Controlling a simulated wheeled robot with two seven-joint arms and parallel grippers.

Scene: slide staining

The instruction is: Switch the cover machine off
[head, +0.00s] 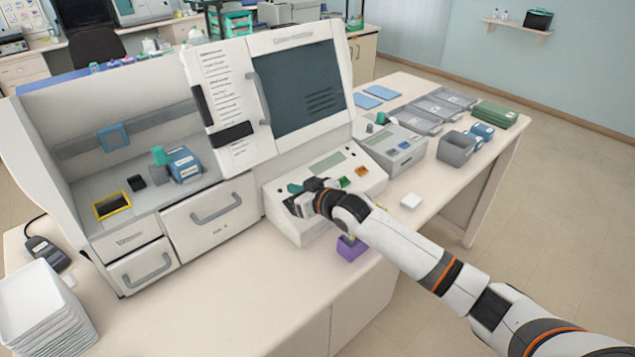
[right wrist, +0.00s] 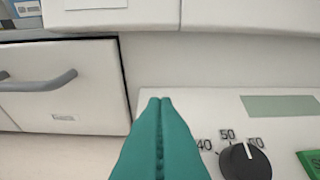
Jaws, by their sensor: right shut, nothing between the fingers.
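A large white machine (head: 225,110) stands on the bench with a dark window and a sloped control panel (head: 285,228) at its front; I cannot read a name that marks it as the cover machine. The panel has a grey display (head: 327,162), an orange button (head: 361,171) and a green button (head: 347,183). My right gripper (head: 294,188) is shut and empty over the panel's left part. In the right wrist view its teal fingers (right wrist: 160,103) are together, left of a black dial (right wrist: 245,162) marked 40, 50, 60. The fingers hide the panel beneath them. My left gripper is out of view.
A purple block (head: 351,248) sits below my right forearm. A smaller grey device (head: 398,150), a grey bin (head: 456,149) and trays (head: 425,113) stand to the right. A white stack (head: 45,310) is at the front left. The front middle of the bench is clear.

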